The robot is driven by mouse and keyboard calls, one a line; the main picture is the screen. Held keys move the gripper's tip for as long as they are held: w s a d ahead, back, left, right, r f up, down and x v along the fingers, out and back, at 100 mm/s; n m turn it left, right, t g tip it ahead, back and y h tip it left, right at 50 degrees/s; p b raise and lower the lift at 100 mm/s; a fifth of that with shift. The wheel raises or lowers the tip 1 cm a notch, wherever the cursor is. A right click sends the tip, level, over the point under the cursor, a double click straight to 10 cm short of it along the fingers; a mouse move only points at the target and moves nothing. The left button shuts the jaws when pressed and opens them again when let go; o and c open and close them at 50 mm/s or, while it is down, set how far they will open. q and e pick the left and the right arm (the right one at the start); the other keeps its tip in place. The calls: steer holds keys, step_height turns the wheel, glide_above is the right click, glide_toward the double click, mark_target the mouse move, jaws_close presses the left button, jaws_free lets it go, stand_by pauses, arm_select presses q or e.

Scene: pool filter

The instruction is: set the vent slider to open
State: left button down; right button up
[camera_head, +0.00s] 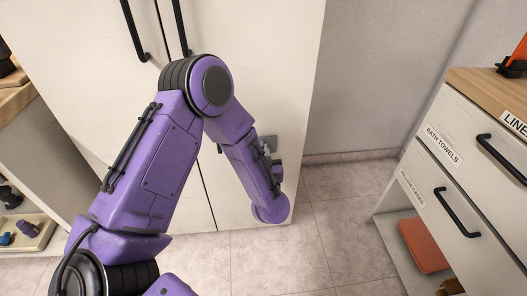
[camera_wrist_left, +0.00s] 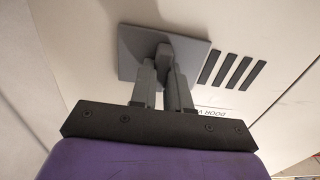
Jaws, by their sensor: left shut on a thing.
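The vent slider is a grey knob (camera_wrist_left: 168,47) on a square grey plate (camera_wrist_left: 133,44) fixed to the pale cabinet door. My left gripper (camera_wrist_left: 164,70) is shut on the knob, with one finger on each side of it. Dark vent slots (camera_wrist_left: 228,69) lie to the right of the plate in the left wrist view, with partly covered, upside-down lettering below them. In the head view the grey plate (camera_head: 269,142) shows just beyond my purple left forearm, low on the cabinet. My arm hides most of the slider and the slots there.
The tall pale cabinet (camera_head: 275,60) has black bar handles near the top. At the right stands a drawer unit (camera_head: 440,125) labelled for bath towels and pillow cases, with a folded orange cloth (camera_head: 424,245) on its low shelf. The tiled floor between is clear.

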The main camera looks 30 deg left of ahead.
arm_select(q)
steer(key=shift+w+d, duration=0.1)
steer(key=c, duration=1.1)
jaws_free()
steer(key=shift+w+d, duration=0.1)
steer(key=p+v, duration=0.1)
steer(key=v, duration=0.9)
steer(key=shift+s+d, duration=0.1)
steer(key=shift+s, duration=0.2)
